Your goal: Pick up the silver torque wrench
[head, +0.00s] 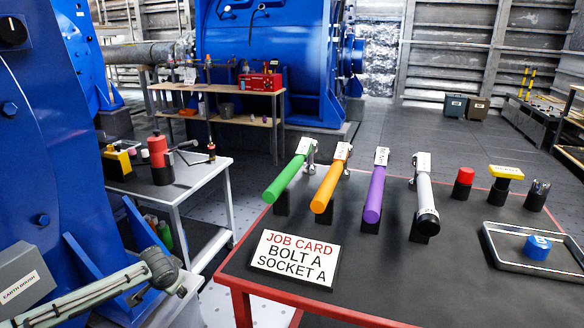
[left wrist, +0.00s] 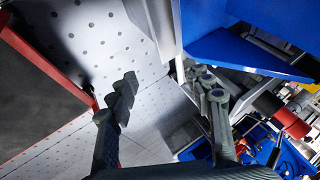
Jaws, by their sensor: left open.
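The silver torque wrench (head: 425,193) lies in a dark holder at the right end of a row of torque wrenches on the red-edged bench. It has a silver shaft, a black end nearest me and a white tag at its far end. To its left lie purple (head: 374,194), orange (head: 325,191) and green (head: 285,180) wrenches. My left gripper (left wrist: 168,96) shows in the left wrist view, fingers wide apart and nothing between them. The silver wrench does not show in that view. My right gripper is not in view.
A job card (head: 295,258) reading "BOLT A SOCKET A" sits at the bench's front left. A metal tray (head: 490,247) with a blue item (head: 537,246) is at the right. A side table (head: 190,181) stands left, beside large blue machinery (head: 40,130).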

